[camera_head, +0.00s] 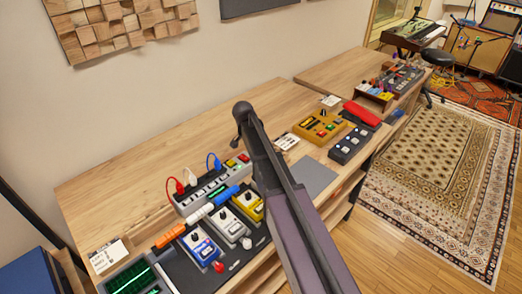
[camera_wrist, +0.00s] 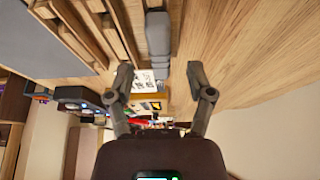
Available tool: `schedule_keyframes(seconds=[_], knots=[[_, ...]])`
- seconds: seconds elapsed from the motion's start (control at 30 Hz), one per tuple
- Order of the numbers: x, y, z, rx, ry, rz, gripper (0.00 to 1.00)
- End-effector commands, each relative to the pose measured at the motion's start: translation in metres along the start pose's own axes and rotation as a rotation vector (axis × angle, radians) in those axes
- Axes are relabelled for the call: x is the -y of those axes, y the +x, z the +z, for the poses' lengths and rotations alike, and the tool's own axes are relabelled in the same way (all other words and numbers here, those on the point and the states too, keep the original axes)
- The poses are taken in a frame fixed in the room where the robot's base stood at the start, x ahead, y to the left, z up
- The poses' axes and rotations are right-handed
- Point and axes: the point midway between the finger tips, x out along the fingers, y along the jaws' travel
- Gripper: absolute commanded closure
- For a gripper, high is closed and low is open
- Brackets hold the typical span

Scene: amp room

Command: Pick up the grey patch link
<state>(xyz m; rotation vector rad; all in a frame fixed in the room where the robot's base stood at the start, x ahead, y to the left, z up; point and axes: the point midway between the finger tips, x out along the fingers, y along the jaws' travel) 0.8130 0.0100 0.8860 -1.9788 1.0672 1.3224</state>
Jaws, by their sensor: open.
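A pale grey-white rod-shaped link (camera_head: 200,212), which looks like the grey patch link, lies between an orange link (camera_head: 170,236) and a blue link (camera_head: 227,195), behind the row of pedals in the head view. My gripper (camera_wrist: 160,75) is open in the wrist view, with nothing between its fingertips. In the head view my arm crosses the table to the right of the links, and its fingertips cannot be made out. A grey segmented bar (camera_wrist: 157,38) shows beyond the fingers in the wrist view; I cannot tell what it is.
A power strip (camera_head: 212,187) with red, white and blue plugs stands behind the links. Blue (camera_head: 200,247), white and yellow pedals stand in front. A yellow box (camera_head: 319,127) and a black box (camera_head: 351,145) are to the right. The wooden table's back left is clear.

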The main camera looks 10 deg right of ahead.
Motion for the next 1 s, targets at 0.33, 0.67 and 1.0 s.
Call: schedule_keyframes(seconds=[0.33, 0.67, 1.0], knots=[[0.0, 0.024, 0.001, 0.0, 0.0, 0.0, 0.31], [0.0, 0.025, 0.0, 0.0, 0.0, 0.0, 0.31], [0.0, 0.025, 0.0, 0.0, 0.0, 0.0, 0.34]])
